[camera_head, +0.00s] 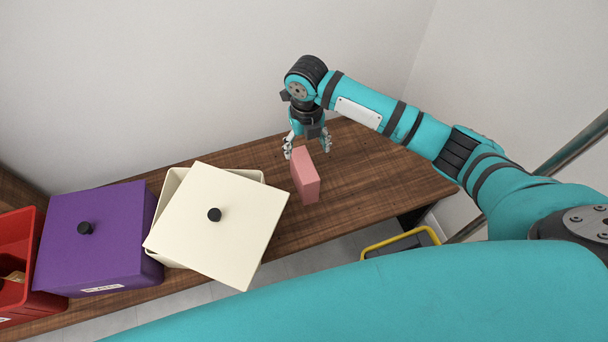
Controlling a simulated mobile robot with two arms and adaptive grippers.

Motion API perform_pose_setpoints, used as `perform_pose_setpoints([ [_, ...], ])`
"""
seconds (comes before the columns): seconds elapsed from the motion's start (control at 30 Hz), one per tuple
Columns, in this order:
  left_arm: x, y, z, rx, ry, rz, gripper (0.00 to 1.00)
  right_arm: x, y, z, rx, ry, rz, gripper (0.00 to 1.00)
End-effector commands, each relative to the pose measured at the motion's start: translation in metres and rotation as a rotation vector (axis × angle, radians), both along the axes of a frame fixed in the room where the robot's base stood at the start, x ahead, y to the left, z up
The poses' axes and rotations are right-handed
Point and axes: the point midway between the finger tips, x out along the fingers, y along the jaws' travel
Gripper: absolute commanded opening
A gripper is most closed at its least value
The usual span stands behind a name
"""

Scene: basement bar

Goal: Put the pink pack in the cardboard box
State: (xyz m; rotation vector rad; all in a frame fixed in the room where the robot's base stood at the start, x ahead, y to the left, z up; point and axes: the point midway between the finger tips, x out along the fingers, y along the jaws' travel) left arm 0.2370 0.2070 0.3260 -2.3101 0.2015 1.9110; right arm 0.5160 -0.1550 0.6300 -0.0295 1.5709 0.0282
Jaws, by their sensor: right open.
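The pink pack (310,184) stands upright on the wooden bench, right of the cream box. My right gripper (307,148) is open at the pack's far end, pointing down. One finger shows on each side of the pack's top end; I cannot tell whether either touches it. No plain cardboard box can be made out. My left gripper is not in view.
A cream box (168,190) has its lid (215,240) lying askew on top. Left of it stand a purple lidded box (95,250) and a red bin (18,235) holding something brown. The wooden bench (365,185) is clear right of the pack. A yellow handle (400,236) shows below its edge.

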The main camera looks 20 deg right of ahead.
Motion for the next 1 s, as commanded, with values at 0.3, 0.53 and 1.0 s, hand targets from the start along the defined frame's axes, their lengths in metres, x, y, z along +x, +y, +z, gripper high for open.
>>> perform_pose_setpoints([
  [0.3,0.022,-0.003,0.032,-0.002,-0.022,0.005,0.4,0.0,0.0,-0.056,0.0,0.0,-0.002,0.75],
  [0.53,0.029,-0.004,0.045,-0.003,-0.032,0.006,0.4,-0.001,0.003,-0.073,0.0,0.001,-0.001,0.75],
  [1.0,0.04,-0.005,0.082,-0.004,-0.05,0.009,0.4,-0.002,0.006,-0.112,0.0,-0.002,0.0,0.75],
])
